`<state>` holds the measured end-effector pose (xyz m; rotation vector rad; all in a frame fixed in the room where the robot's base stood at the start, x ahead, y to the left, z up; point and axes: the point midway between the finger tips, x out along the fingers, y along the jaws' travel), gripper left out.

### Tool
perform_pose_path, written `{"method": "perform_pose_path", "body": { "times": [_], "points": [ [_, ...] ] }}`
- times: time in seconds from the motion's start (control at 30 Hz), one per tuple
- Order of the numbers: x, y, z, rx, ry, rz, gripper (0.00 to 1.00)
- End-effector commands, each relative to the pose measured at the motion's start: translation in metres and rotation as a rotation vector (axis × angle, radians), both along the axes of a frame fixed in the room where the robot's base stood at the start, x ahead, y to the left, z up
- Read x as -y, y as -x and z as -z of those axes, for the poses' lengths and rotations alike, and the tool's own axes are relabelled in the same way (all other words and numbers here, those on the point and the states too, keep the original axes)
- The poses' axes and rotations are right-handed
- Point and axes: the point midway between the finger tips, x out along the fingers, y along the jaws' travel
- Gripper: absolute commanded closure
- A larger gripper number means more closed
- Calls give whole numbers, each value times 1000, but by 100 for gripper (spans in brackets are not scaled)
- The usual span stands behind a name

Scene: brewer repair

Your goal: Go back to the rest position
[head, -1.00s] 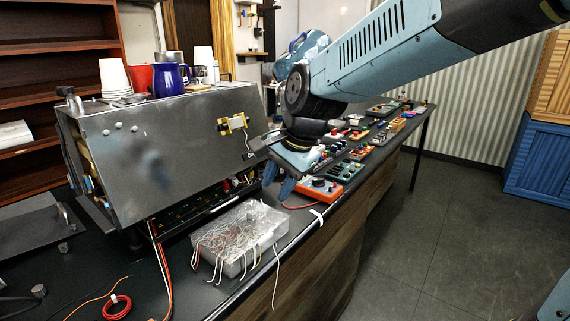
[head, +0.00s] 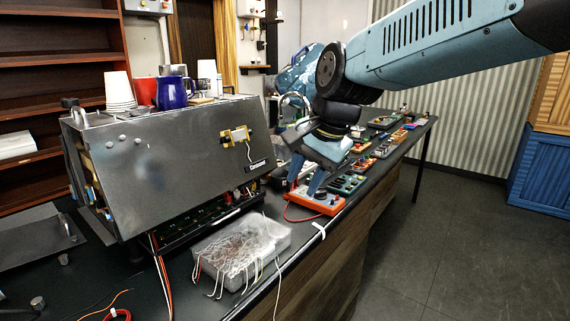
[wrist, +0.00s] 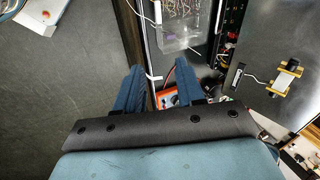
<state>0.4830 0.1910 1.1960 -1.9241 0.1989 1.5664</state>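My gripper (head: 303,183) hangs from the arm over the right part of the black workbench (head: 262,305), beside the steel brewer (head: 165,165). In the head view its fingers point down near an orange module (head: 322,202). In the wrist view my gripper (wrist: 157,72) shows two blue fingers well apart with nothing held between them. The orange module (wrist: 170,101) is seen beyond the gap between them.
A clear box of wires (head: 240,252) sits in front of the brewer. Cups and a blue mug (head: 174,92) stand on top of it. Several small modules (head: 346,183) line the bench behind my gripper. The floor at right (head: 440,230) is open.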

Motion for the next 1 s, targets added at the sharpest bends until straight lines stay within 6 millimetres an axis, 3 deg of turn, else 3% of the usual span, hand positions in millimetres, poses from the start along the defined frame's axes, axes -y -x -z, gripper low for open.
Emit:
{"method": "perform_pose_path", "body": {
  "times": [0.3,0.5,0.7,1.0],
  "points": [
    [123,46,5,203,268,-256,62],
    [172,77,15,260,417,-399,62],
    [190,91,21,275,480,-464,62],
    [191,91,21,275,482,-467,62]
  ]
}}
